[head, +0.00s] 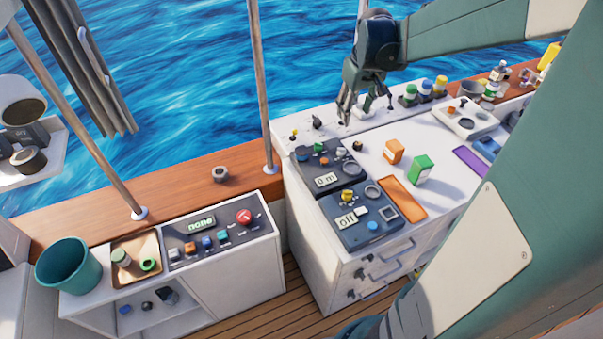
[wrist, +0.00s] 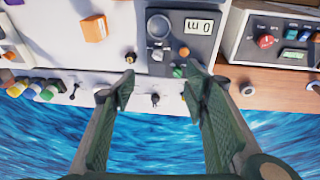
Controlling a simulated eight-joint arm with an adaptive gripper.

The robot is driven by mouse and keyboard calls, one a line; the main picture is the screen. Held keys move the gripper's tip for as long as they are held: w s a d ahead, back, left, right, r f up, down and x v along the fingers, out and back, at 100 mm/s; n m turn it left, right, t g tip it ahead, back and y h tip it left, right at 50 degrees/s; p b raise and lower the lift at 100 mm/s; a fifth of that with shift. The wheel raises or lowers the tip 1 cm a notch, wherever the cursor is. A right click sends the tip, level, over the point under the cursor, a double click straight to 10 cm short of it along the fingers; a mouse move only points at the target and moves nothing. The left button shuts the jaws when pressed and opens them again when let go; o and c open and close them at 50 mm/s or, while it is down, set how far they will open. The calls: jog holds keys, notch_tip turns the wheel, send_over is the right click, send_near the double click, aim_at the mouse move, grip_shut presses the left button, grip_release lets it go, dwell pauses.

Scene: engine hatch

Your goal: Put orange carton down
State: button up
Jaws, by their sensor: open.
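The orange carton (head: 394,151) stands on the white counter, just behind the orange mat (head: 402,198) and apart from it. A green carton (head: 422,169) stands to its right. The orange carton also shows at the upper left of the wrist view (wrist: 94,28). My gripper (head: 353,113) is open above the counter's raised back ledge, behind and to the left of the orange carton. In the wrist view, nothing is held between the fingers (wrist: 160,82).
Two dark control panels (head: 327,165) (head: 361,217) fill the counter's left end. Small levers (head: 317,122) stand on the back ledge. Several capped jars (head: 425,91) and a white tray (head: 465,118) are farther right. A purple mat (head: 470,161) lies right of the green carton.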

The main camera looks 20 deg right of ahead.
jog(key=s+a+r+t, duration=0.1)
jog(key=s+a+r, duration=0.25)
jog(key=a, duration=0.45)
jog(key=s+a+r+t, duration=0.1)
jog(key=s+a+r, duration=0.1)
jog(key=s+a, duration=0.45)
jog(key=s+a+f+t+y, duration=0.1)
jog(key=s+a+f+t, duration=0.1)
jog(key=s+a, duration=0.7)
jog(key=shift+s+a+t, duration=0.3)
jog(key=shift+s+a, duration=0.1)
jog(key=shift+a, duration=1.9)
